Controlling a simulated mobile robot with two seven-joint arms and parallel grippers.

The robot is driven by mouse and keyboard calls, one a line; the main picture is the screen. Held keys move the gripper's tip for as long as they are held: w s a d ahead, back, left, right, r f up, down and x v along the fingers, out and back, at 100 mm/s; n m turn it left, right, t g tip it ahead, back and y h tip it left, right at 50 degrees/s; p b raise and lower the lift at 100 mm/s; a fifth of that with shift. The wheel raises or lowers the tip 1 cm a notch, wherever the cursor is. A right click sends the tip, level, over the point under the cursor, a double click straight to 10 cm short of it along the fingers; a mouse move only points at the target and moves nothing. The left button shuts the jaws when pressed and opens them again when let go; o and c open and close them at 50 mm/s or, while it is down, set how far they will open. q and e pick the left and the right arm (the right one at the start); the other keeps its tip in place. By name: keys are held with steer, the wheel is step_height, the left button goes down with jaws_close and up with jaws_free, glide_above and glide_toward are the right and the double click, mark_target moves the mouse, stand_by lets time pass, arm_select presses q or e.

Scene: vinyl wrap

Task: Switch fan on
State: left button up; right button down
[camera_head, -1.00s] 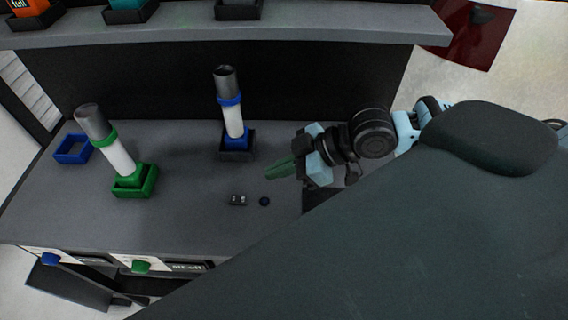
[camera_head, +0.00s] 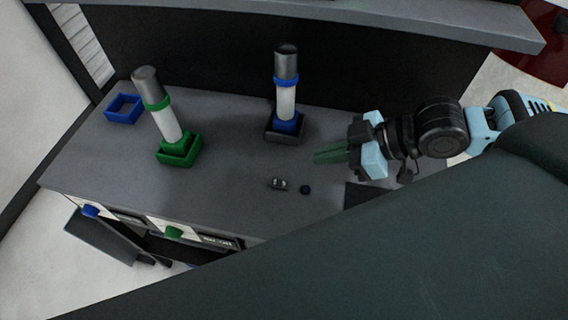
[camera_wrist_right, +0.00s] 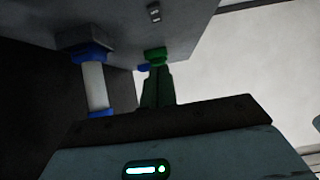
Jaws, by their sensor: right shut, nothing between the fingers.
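A small dark switch with light marks (camera_head: 280,184) sits on the grey counter (camera_head: 235,200). It also shows at the top of the right wrist view (camera_wrist_right: 153,12). A small round dark-blue knob (camera_head: 305,189) sits just right of it. No fan can be made out. My right gripper (camera_head: 316,157) has green fingers, which are shut and empty. In the head view they point left, above and slightly right of the knob, apart from it. The fingers also show in the right wrist view (camera_wrist_right: 158,85). My left gripper is not in view.
A white tube with a blue ring (camera_head: 286,100) stands in a dark holder left of my right gripper. Another tube (camera_head: 163,115) leans in a green holder (camera_head: 180,150). An empty blue frame (camera_head: 123,109) lies at the back left. A shelf edge (camera_head: 400,22) runs above.

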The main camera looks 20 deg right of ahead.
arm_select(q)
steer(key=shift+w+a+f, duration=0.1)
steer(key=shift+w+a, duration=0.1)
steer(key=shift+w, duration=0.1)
arm_select(e)
steer(key=shift+w, duration=0.1)
steer(key=shift+a, duration=0.1)
glide_above(281, 181)
steer(key=f, duration=0.5)
steer(key=shift+s+d+f, duration=0.2)
steer(key=shift+s+d, duration=0.15)
steer(key=f, duration=0.3)
steer(key=shift+w+a+f, duration=0.15)
steer(key=shift+w+a, duration=0.1)
steer(key=shift+a+f, duration=0.1)
steer(key=shift+f, duration=0.45)
